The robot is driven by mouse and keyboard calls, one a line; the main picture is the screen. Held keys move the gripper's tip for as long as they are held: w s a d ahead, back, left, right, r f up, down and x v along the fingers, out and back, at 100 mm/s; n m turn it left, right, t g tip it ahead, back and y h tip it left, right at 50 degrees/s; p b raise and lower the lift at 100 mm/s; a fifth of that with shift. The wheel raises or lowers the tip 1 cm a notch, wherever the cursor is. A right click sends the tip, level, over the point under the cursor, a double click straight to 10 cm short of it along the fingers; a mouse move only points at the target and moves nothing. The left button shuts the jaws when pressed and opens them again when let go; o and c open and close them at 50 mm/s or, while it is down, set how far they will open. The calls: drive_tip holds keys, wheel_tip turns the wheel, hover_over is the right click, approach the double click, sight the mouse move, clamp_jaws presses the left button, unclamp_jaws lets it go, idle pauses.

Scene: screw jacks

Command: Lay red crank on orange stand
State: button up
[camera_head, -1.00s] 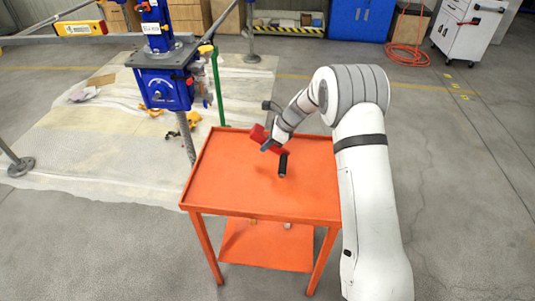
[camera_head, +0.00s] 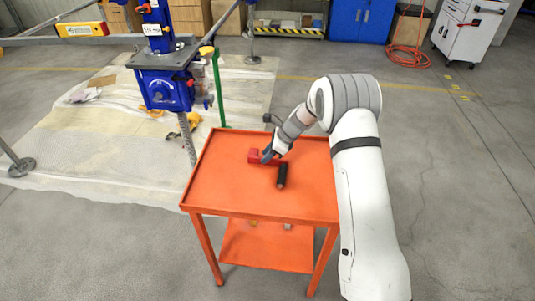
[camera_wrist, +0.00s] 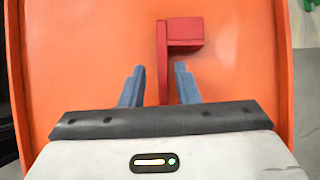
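My gripper (camera_wrist: 159,70) is open. Its two blue fingers stand on either side of the red bar, with a gap on each side. In the head view my gripper (camera_head: 267,155) is low over the stand, right at the crank.
The stand's top (camera_wrist: 80,50) is clear around the crank and has a raised rim. A blue screw jack (camera_head: 165,88) stands behind it to the left, on a plastic sheet. A green post (camera_head: 217,90) rises just behind the stand. A lower shelf (camera_head: 265,245) is below.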

drive_tip(key=shift+o, duration=0.3)
drive_tip(key=shift+r, duration=0.25)
drive_tip(key=v, duration=1.2)
drive_tip(key=s+d+r+n+h, duration=0.1)
drive_tip(key=s+d+r+n, duration=0.3)
drive_tip(key=s+r, duration=0.35)
drive_tip(key=s+d+r+n+t+h, duration=0.1)
drive_tip(key=s+d+n, duration=0.3)
drive_tip(key=s, duration=0.6)
drive_tip(key=s+d+r+n+h, duration=0.2)
drive_tip(key=s+n, duration=0.3)
drive_tip(key=s, duration=0.5)
drive_tip(key=s+d+r+n+t+h, duration=0.1)
drive_tip(key=s+d+n, duration=0.4)
drive_tip(key=s, duration=0.5)
drive_tip(key=shift+d+r+t+h+b, duration=0.35)
drive_tip(key=shift+r+h, duration=0.3)
drive_tip(key=shift+h, duration=0.15)
drive_tip(key=shift+w, duration=0.1)
